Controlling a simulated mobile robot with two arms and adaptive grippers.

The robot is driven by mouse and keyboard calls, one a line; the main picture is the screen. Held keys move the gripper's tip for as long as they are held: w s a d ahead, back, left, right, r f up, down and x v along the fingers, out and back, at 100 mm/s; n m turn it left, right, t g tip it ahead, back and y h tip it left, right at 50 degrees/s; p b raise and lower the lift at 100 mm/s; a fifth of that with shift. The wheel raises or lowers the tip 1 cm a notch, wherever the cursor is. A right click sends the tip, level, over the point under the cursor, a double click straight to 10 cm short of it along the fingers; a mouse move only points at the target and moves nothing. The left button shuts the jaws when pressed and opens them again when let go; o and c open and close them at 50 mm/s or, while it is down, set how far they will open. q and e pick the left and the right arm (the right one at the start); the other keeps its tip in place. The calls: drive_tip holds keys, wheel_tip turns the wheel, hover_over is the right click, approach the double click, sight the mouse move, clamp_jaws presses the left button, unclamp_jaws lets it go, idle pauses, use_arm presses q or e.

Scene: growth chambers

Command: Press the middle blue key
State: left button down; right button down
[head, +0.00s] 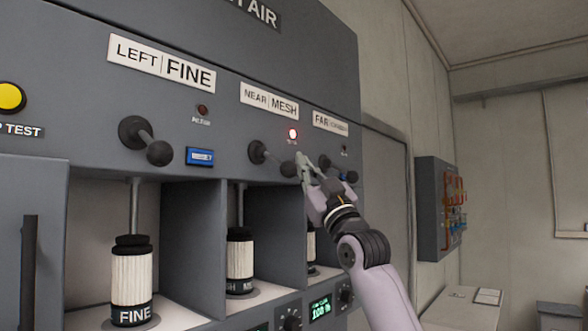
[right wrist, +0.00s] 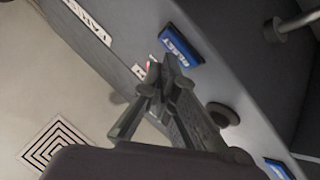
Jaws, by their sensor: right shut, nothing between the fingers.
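My right gripper (head: 308,160) is shut and empty. It reaches up to the grey panel under the NEAR MESH label (head: 269,100), just below a lit red lamp (head: 293,133). In the head view it hides the middle blue key. In the right wrist view that key (right wrist: 181,46) shows just beyond the closed fingertips (right wrist: 164,72); whether they touch it I cannot tell. The left blue key (head: 200,157) sits under the LEFT FINE label. A bit of the far blue key (head: 343,176) shows beside my gripper. My left gripper is not in view.
Black ball-ended levers stick out beside the keys: the left one (head: 159,153) and the middle one (head: 289,169), close left of my gripper. Filter cartridges (head: 132,285) stand in open bays below. A wall box (head: 440,210) hangs to the right.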

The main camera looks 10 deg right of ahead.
drive_tip(key=shift+w+a+p, duration=0.25)
drive_tip(key=shift+w+p, duration=0.05)
drive_tip(key=shift+p, duration=0.15)
idle(0.4)
drive_tip(key=shift+d, duration=0.1)
drive_tip(key=shift+s+d+b, duration=0.4)
drive_tip(key=shift+s+b, duration=0.1)
drive_tip(key=shift+s, duration=0.1)
drive_tip(key=shift+s, duration=0.1)
drive_tip(key=s+d+b, duration=0.1)
drive_tip(key=s, duration=0.1)
drive_tip(key=s+d+b, duration=0.1)
drive_tip(key=d, duration=0.1)
drive_tip(key=shift+s, duration=0.4)
idle(0.9)
